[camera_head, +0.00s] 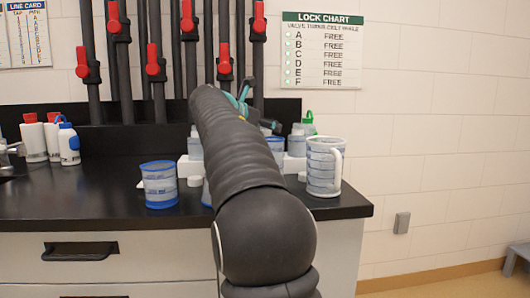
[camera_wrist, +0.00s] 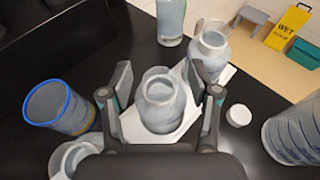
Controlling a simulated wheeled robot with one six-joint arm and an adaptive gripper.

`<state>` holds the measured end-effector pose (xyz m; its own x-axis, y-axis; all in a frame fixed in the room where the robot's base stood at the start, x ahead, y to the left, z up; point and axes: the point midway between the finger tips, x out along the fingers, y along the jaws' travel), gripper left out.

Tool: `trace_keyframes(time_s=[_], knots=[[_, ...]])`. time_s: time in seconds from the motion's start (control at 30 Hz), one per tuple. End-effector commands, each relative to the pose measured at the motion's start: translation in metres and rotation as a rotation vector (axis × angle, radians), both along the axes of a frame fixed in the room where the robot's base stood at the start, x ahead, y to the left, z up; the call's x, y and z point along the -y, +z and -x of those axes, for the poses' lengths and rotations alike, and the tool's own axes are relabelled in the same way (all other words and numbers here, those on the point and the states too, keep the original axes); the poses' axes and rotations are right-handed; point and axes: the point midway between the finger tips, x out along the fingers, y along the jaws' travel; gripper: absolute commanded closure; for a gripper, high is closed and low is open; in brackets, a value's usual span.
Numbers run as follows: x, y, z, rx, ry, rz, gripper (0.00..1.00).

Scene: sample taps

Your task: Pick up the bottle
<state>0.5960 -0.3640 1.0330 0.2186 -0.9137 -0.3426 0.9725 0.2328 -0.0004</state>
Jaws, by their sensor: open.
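In the wrist view, a clear open-necked bottle (camera_wrist: 162,98) with greyish contents stands upright on a white tray (camera_wrist: 133,124). My gripper (camera_wrist: 160,84) is open, with one finger on each side of this bottle in the picture; I see no clear contact. In the head view my gripper (camera_head: 255,105) is above the back of the counter, mostly behind my dark arm. Another similar bottle (camera_wrist: 208,48) stands farther along the tray, and part of one more (camera_wrist: 75,158) shows at the lower left. My arm hides much of the tray in the head view.
A blue-rimmed beaker (camera_head: 160,185) stands left of the tray and a handled jug (camera_head: 322,168) right of it. A white cap (camera_wrist: 239,114) lies on the black counter (camera_head: 90,190). Wash bottles (camera_head: 68,145) are at far left; red-handled taps (camera_head: 153,60) rise behind.

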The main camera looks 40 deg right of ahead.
Motion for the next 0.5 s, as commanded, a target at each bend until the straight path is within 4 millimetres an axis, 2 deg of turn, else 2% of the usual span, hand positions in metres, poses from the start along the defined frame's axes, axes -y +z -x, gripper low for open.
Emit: trace_keyframes(time_s=[0.07,0.1,0.33,0.5], knots=[[-0.0004,0.0001,-0.0001,0.000,0.000,0.000,0.39],[-0.0004,0.0000,-0.0001,0.000,0.000,0.000,0.44],[-0.0007,0.0000,0.0000,0.000,0.000,0.000,1.00],[-0.0008,0.0001,-0.0001,0.000,0.001,0.000,1.00]])
